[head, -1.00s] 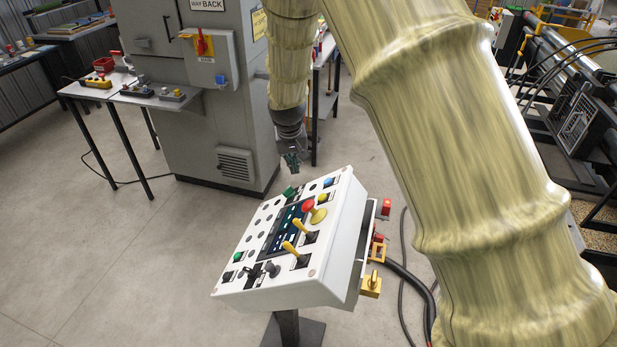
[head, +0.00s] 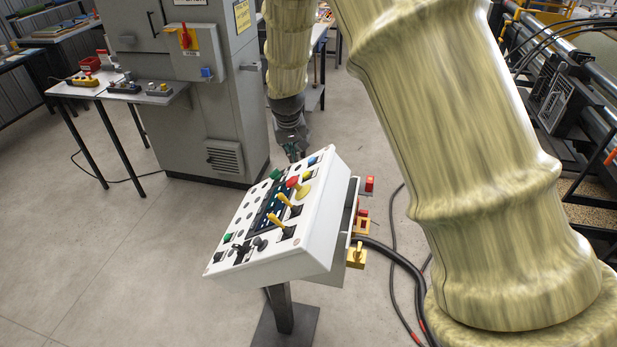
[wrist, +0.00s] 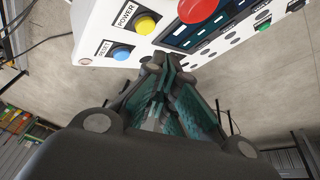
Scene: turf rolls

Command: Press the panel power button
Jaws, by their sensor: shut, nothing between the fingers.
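The white control panel (head: 325,215) stands on a dark post, with its sloped face toward the left. The yellow power button (wrist: 146,23) sits beside the POWER label in the wrist view. It appears small near the panel's far end in the head view (head: 308,174). A blue button (wrist: 122,52) beside the RESET label is close to it. A big red button (wrist: 197,8) lies on its other side. My gripper (wrist: 157,66) is shut and empty, its tips near the panel edge and apart from the power button. In the head view my gripper (head: 293,152) is at the panel's far end.
Yellow-handled levers (head: 277,221) stick up from the panel face. A grey cabinet (head: 210,120) stands behind, with a side table (head: 150,97) holding small control boxes. Cables (head: 400,262) run on the floor at the right. Open floor lies at the left.

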